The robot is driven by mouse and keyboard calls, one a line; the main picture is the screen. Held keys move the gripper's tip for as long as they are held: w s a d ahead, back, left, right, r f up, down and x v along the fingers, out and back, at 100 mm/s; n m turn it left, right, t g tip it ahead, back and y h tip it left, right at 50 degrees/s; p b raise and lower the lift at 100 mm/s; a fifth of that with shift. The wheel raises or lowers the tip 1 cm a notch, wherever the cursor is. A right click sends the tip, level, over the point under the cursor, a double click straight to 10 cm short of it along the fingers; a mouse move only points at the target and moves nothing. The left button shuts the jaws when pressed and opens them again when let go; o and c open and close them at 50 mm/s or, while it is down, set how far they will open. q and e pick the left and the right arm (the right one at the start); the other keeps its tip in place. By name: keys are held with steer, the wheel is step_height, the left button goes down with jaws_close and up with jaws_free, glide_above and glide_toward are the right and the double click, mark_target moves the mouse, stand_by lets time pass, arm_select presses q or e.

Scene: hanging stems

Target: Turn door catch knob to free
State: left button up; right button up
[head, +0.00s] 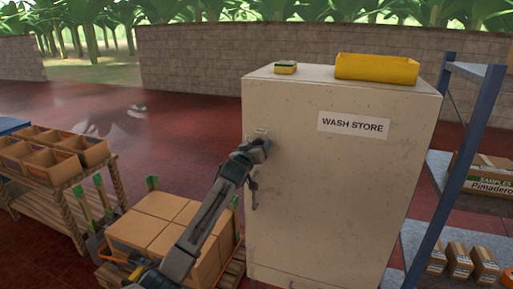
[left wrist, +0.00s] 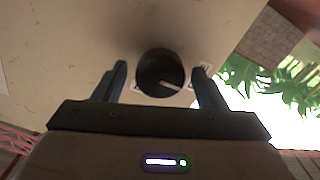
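The door catch knob (left wrist: 160,68) is round and black with a white pointer line, on the cream door of the cabinet labelled "WASH STORE" (head: 330,185). In the left wrist view the pointer runs right and slightly down, towards a small pale label partly hidden by a finger. My left gripper (head: 260,149) is at the upper left of the door. It is open, with one finger on each side of the knob (left wrist: 161,78) and visible gaps between. In the head view the gripper hides the knob. My right gripper is not in view.
A dark door handle (head: 253,193) sits just below my left gripper. A yellow tray (head: 376,69) and a small yellow-and-dark block (head: 286,67) are on the cabinet top. Stacked cartons (head: 150,232) stand left of the cabinet; a blue-posted shelf (head: 455,160) stands right.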

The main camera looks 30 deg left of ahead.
arm_select(q)
steer(key=shift+s, duration=0.1)
steer(key=b+v, duration=0.3)
steer(key=v, duration=0.7)
steer(key=shift+s, duration=0.25)
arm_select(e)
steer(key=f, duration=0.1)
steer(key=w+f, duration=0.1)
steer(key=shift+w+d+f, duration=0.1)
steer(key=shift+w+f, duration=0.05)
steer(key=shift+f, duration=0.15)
arm_select(q)
steer(key=shift+d, duration=0.15)
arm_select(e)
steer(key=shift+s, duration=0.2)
